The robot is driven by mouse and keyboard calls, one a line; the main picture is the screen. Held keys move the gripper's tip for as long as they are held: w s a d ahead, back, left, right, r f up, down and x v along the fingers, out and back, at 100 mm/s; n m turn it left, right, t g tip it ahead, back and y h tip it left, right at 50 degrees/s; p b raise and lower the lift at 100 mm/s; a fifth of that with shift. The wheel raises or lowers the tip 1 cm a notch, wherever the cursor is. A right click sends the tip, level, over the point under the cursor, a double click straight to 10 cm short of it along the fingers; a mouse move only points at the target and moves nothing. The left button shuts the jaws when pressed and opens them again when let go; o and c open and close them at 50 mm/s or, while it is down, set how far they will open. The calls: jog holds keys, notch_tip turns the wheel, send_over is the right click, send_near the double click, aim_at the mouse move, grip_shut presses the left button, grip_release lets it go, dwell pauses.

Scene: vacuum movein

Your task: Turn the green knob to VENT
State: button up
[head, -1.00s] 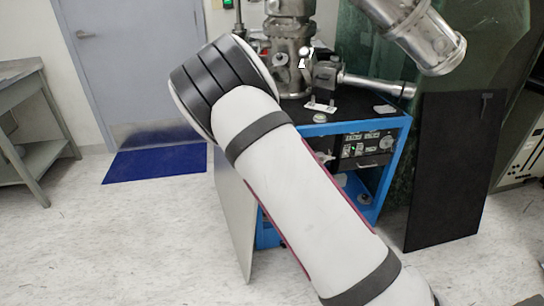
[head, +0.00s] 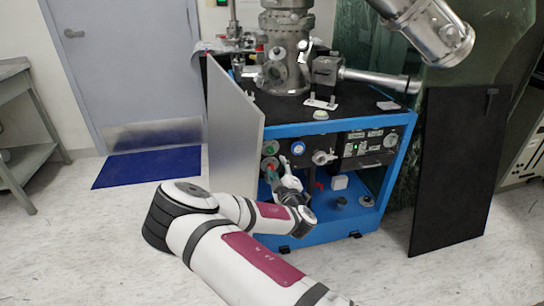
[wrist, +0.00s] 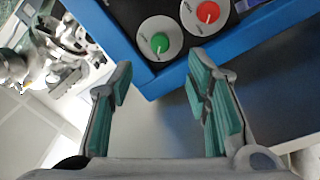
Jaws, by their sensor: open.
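In the wrist view, the green knob (wrist: 159,43) sits on a round white dial on the dark panel near its blue-framed corner. A red knob (wrist: 207,12) on a similar dial is beside it, up and to the right. My gripper (wrist: 158,76) is open and empty, its teal finger pads apart, with the green knob seen beyond the gap between the fingertips. In the head view, my gripper (head: 271,173) is at the left part of the cabinet front and partly covers the dials there. The dial lettering is too small to read.
The blue-framed cabinet (head: 372,209) carries a steel vacuum chamber (head: 290,68). A grey side panel (head: 233,128) stands at its left, close to my arm. A black panel (head: 452,180) leans at the right. The floor at the left front is clear.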

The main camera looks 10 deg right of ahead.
aim_at(271, 151)
jog(key=w+b, duration=0.2)
jog(key=w, duration=0.7)
jog(key=shift+w, duration=0.15)
grip_shut()
